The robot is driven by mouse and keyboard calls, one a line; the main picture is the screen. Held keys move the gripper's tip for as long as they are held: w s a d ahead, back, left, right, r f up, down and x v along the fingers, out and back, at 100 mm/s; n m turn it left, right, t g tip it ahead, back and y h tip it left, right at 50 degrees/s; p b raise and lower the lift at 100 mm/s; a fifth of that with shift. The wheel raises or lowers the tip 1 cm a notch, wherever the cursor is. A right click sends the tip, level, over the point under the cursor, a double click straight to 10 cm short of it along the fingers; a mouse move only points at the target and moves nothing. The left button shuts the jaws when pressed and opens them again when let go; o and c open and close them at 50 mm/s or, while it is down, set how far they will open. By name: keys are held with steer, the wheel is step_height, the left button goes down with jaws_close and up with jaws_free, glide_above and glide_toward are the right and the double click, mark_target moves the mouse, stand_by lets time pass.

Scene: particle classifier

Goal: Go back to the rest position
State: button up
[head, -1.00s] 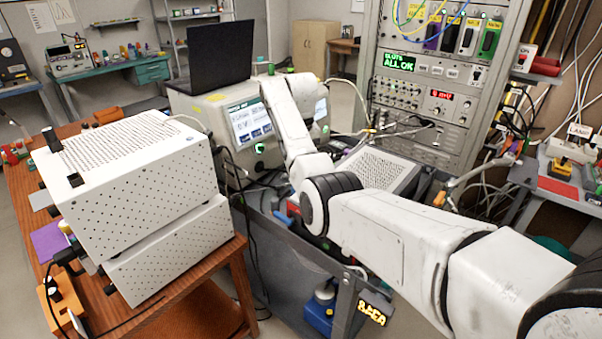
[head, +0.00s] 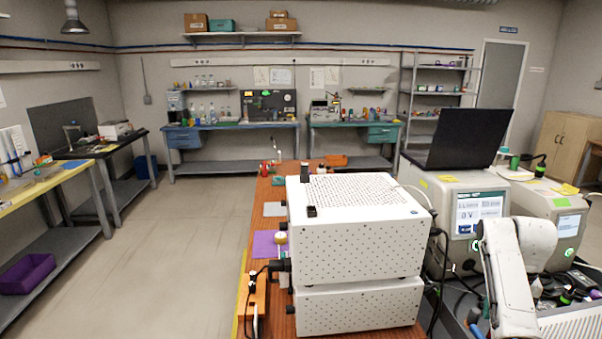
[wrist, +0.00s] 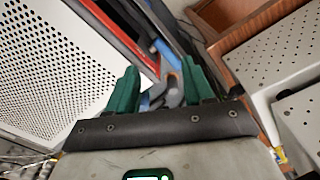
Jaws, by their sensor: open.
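My gripper (wrist: 158,90) shows in the wrist view with its two green fingers apart and nothing between them. Beyond the fingers are a perforated white panel on the left, a cart with blue and grey items in the middle and a perforated white box (wrist: 275,60) on the right. In the head view my white arm shows at the lower right, over the cart. The gripper itself is not visible there.
Stacked white perforated boxes (head: 358,235) stand on a wooden table (head: 262,190). Right of them are an instrument with a screen (head: 455,215) and a black laptop (head: 458,137). Open floor (head: 160,235) lies to the left. A yellow-topped bench (head: 60,180) stands at far left.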

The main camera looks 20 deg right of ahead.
steer(key=s+a+f+n, duration=0.2)
steer(key=s+a+f, duration=0.2)
steer(key=a+f, duration=0.45)
steer(key=s+a+f+n, duration=0.2)
steer(key=s+a+f, duration=0.3)
steer(key=a, duration=0.7)
steer(key=s+a+n+t, duration=0.1)
steer(key=s+a+n, duration=0.3)
steer(key=s+a, duration=0.9)
steer(key=s, duration=0.4)
steer(key=shift+a+f, duration=0.2)
steer(key=shift+f, duration=0.05)
